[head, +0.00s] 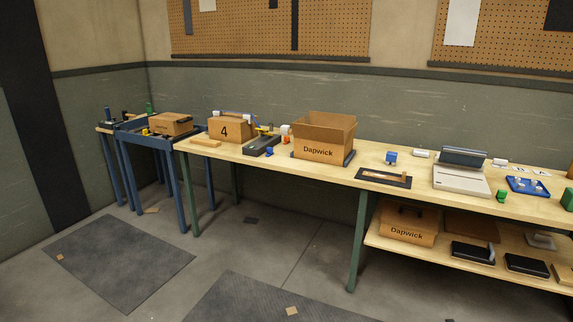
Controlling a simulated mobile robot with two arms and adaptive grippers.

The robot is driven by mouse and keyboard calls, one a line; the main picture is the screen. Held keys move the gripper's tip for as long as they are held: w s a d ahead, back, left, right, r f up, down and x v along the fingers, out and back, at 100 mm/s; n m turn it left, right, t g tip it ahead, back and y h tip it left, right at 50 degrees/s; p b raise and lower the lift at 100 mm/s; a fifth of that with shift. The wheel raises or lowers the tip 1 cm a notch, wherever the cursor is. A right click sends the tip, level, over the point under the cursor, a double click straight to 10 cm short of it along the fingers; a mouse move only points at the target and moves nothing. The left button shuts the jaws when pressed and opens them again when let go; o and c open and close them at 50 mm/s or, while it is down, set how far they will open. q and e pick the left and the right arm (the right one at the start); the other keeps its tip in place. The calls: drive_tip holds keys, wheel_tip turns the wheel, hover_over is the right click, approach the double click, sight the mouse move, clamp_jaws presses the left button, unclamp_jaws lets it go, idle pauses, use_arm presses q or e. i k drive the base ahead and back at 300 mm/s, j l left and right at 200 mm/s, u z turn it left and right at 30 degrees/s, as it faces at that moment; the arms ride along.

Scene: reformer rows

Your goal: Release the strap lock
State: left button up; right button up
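I cannot single out a strap lock at this distance. A cardboard box marked 4 (224,131) stands on the left part of the long wooden workbench (330,172), with a white and blue bar-like part (234,114) at its top. A closed cardboard box (171,124) with a small dark part on it sits on a blue stand (140,135) at the far left. An open cardboard box marked Dapwick (318,150) stands on a dark mat at the middle of the bench. Neither of my grippers is in view.
A dark tray (262,145) with yellow parts lies beside the box marked 4. A grey sealer-like device (461,180) and a blue tray (528,185) are at the right. The lower shelf (450,257) holds another Dapwick box (408,222). Floor mats (120,262) lie in front, with open floor around.

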sight(270, 149)
drive_tip(key=i+l+u, duration=0.15)
drive_tip(key=i, duration=1.35)
